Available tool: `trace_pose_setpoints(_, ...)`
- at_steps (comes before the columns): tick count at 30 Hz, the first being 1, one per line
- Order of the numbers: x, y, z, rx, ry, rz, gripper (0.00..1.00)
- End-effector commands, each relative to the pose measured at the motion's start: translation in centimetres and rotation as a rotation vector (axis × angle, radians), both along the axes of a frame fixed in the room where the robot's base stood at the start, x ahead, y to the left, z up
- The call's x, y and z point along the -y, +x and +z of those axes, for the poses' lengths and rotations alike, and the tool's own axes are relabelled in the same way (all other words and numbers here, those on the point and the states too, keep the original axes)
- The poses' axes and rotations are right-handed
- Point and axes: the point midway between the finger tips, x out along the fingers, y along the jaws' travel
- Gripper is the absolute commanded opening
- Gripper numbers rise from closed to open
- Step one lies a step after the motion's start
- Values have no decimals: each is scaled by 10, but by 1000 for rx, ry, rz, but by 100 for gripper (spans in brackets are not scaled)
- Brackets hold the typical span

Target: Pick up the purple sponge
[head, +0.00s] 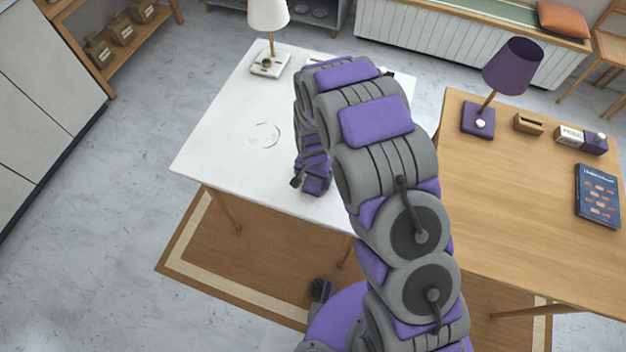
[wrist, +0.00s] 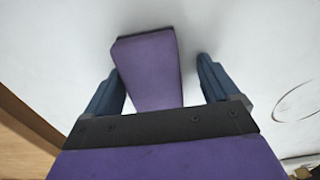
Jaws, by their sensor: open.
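The purple sponge (wrist: 149,62) lies on the white table (head: 225,130) and shows in the wrist view as a block with a dark far edge. My gripper (wrist: 158,68) is open, with one blue finger on each side of the sponge. The sponge reaches past the fingertips, and its near end is hidden behind my gripper's body. There is a gap on the right side; the left finger looks close to it, and I cannot tell whether it touches. In the head view my gripper (head: 312,187) is low over the table's near part, and I cannot make out the sponge there.
A faint ring mark (head: 264,135) is on the white table. A white lamp (head: 268,18) stands at its back. The wooden table (head: 520,190) on the right holds a purple lamp (head: 511,66), small boxes and a blue book (head: 597,196). The white table's left part is clear.

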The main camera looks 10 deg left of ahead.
Motion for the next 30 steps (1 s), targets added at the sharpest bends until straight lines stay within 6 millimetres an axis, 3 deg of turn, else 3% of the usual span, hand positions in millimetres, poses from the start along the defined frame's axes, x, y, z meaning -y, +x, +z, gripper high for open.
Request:
trace_pose_setpoints(3, 3, -1, 0, -5, 1, -1, 92)
trace_pose_setpoints(20, -1, -1, -1, -4, -5, 0, 38)
trace_pose_setpoints(30, 1, -1, 2, -5, -3, -1, 37)
